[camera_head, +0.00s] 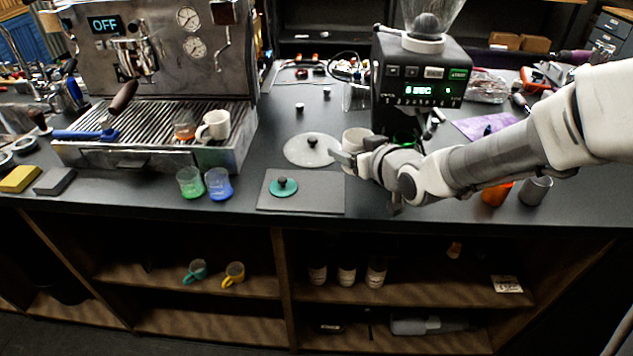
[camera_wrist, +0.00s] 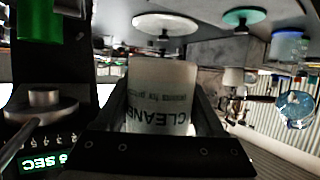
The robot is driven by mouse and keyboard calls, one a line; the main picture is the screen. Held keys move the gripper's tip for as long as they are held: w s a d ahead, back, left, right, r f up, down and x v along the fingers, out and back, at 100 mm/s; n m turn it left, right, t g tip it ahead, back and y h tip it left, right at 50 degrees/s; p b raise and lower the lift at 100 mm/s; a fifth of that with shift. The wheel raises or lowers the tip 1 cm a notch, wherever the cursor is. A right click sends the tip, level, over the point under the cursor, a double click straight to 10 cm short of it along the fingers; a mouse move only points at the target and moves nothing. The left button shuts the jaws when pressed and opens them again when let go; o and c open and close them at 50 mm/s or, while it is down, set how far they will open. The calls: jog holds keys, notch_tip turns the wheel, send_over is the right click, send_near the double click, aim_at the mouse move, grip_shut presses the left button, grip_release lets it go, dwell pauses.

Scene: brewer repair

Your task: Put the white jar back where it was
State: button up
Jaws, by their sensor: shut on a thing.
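My gripper (camera_head: 350,155) is shut on a white jar (camera_head: 356,137), above the counter just left of the grinder. In the head view, my gripper partly hides the jar. In the wrist view, the jar (camera_wrist: 162,85) sits between the two fingers of my gripper (camera_wrist: 162,110), with dark lettering reading "CLEANE…" on its side. Three whitish jars (camera_head: 347,274) stand in a row on the upper shelf under the counter. Whether the held jar touches the counter cannot be told.
The grinder (camera_head: 425,75) stands close behind my gripper. A pale round lid (camera_head: 300,150) and a grey mat (camera_head: 320,193) with a teal lid (camera_head: 284,187) lie left. Green (camera_head: 190,183) and blue (camera_head: 219,185) cups stand beside the espresso machine (camera_head: 150,45). Teal (camera_head: 196,271) and yellow (camera_head: 233,274) mugs are on the shelf.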

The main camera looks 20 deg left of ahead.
jog(key=b, duration=0.2)
send_over(314, 183)
notch_tip(314, 183, down, 5)
jog(key=shift+d+r, duration=0.1)
jog(key=shift+r, duration=0.05)
jog(key=shift+f+b, duration=0.6)
jog(key=shift+f, duration=1.4)
jog(key=shift+f, duration=0.15)
jog(key=o, duration=1.6)
jog(key=shift+c, duration=0.2)
jog(key=shift+r, duration=0.2)
jog(key=p+v, duration=0.2)
jog(key=v, duration=1)
jog(key=shift+p, duration=0.3)
